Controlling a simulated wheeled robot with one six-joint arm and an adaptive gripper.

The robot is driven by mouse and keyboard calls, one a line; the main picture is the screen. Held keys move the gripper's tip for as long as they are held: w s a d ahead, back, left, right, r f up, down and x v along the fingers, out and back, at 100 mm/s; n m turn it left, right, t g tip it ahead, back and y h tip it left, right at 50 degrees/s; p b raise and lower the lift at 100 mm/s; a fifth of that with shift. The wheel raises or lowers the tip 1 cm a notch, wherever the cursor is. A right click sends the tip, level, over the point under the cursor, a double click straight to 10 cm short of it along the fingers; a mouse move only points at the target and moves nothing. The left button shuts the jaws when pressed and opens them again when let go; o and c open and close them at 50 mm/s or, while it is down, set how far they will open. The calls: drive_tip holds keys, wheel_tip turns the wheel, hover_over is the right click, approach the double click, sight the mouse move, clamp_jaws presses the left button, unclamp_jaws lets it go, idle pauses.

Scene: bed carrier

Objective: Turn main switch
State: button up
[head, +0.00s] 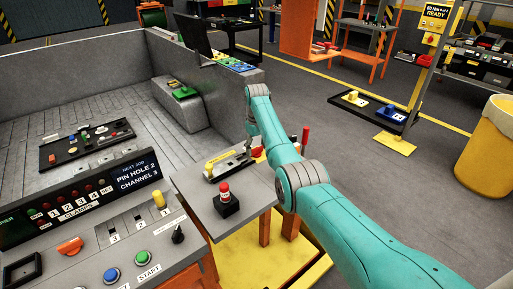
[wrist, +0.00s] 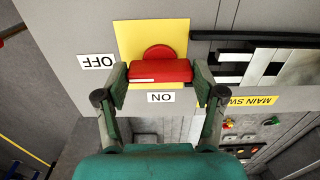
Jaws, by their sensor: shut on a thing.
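The main switch has a red handle (wrist: 160,72) on a yellow plate (wrist: 128,35) in the wrist view. The handle lies crosswise in the picture, with a white line on its left part. An upside-down OFF label (wrist: 97,62) is to its left and an upside-down ON label (wrist: 161,97) is just below it. My gripper (wrist: 160,82) is shut on the handle, one finger at each end. Part of a MAIN SW label (wrist: 250,102) shows at the right. In the head view my arm shows, but I cannot make out the gripper or the switch.
A control panel with START button (head: 141,258) stands front left in the head view. A small grey table (head: 250,200) with a red-topped button box (head: 226,199) is beside my arm. A yellow bin (head: 487,150) stands right. Floor between is open.

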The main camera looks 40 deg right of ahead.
sight(257, 148)
drive_tip(key=o, duration=1.1)
drive_tip(key=shift+o, duration=0.2)
wheel_tip(257, 148, up, 12)
